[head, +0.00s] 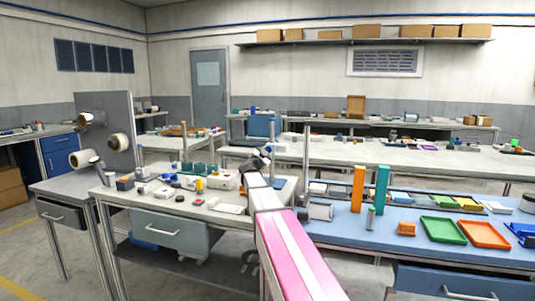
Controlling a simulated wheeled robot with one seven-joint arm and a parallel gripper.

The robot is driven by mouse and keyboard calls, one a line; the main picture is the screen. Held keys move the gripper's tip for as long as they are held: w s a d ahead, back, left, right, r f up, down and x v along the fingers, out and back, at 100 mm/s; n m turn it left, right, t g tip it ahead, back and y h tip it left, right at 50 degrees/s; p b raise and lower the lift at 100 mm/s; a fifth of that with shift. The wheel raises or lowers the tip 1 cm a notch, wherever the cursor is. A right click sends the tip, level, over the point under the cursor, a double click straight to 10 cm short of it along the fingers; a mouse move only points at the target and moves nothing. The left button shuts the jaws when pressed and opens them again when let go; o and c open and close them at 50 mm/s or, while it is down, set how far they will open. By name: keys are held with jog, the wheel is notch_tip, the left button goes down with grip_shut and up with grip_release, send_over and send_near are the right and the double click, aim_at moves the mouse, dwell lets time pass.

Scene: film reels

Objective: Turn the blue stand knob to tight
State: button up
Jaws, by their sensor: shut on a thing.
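My arm reaches up from the bottom middle, and my gripper (257,160) is at its far end, above the right part of the grey-white bench (225,217). It is small, dark and partly hidden by my own wrist. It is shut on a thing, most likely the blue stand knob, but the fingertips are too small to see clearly. I cannot make out the knob itself or how far it is turned. Small blue parts lie on the bench left of my arm.
A blue bench (345,232) right of my arm bears an orange upright block (358,189), a teal upright block (382,190), a green tray (443,230) and an orange tray (484,234). A panel with film reels (119,142) stands at left.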

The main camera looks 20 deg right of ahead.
jog(key=shift+m, duration=0.7)
jog(key=o, duration=0.9)
jog(key=v, duration=1)
jog(key=shift+s+a, duration=0.2)
jog(key=shift+a, duration=0.2)
